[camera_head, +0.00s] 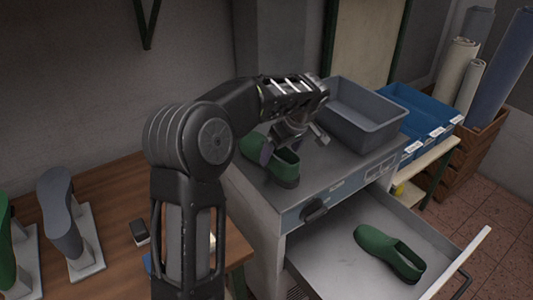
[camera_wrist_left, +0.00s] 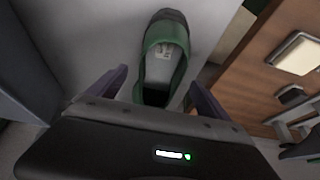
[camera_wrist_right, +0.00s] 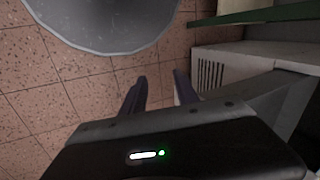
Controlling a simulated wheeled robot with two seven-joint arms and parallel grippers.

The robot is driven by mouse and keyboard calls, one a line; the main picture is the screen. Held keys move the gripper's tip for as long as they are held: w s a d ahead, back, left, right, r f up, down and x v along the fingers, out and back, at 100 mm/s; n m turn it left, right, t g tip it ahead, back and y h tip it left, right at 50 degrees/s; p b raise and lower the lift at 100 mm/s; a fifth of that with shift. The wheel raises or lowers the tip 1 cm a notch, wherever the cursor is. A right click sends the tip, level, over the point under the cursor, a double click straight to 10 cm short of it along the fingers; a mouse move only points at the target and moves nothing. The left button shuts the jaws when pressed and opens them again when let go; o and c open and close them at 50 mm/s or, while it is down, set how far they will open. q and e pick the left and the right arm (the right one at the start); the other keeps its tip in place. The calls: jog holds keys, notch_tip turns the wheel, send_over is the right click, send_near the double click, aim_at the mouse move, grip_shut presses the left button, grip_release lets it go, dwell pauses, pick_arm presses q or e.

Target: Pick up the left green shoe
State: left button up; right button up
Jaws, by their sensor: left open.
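The left green shoe (camera_head: 284,166) stands on top of the grey cabinet, partly hidden behind my left gripper. My left gripper (camera_head: 293,146) is over it, open. In the left wrist view, the same green shoe (camera_wrist_left: 180,35) lies ahead of and between the spread fingers (camera_wrist_left: 159,80), its dark toe pointing away and its opening nearer me. I cannot tell whether the fingers touch it. A second green shoe (camera_head: 388,252) lies in the open drawer. My right gripper (camera_wrist_right: 160,78) shows only in its wrist view, its fingers apart with nothing between them.
A grey bin (camera_head: 362,116) stands on the cabinet, close to my left gripper. The open drawer (camera_head: 335,268) juts out below. Blue trays (camera_head: 425,112) are to the right. A wooden table (camera_head: 110,190) with shoe lasts (camera_head: 62,215) is at left. A round grey object (camera_wrist_right: 105,30) is near my right gripper.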

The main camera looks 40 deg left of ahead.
pick_arm(q)
jog(key=p+x, duration=0.1)
jog(key=x, duration=0.4)
jog(key=shift+w+a+f+p, duration=0.1)
jog(key=shift+a+p, duration=0.05)
jog(key=shift+p, duration=0.2)
jog(key=shift+c, duration=0.2)
jog(key=c, duration=1.9)
notch_tip(320, 180, up, 10)
jog(key=b, duration=0.1)
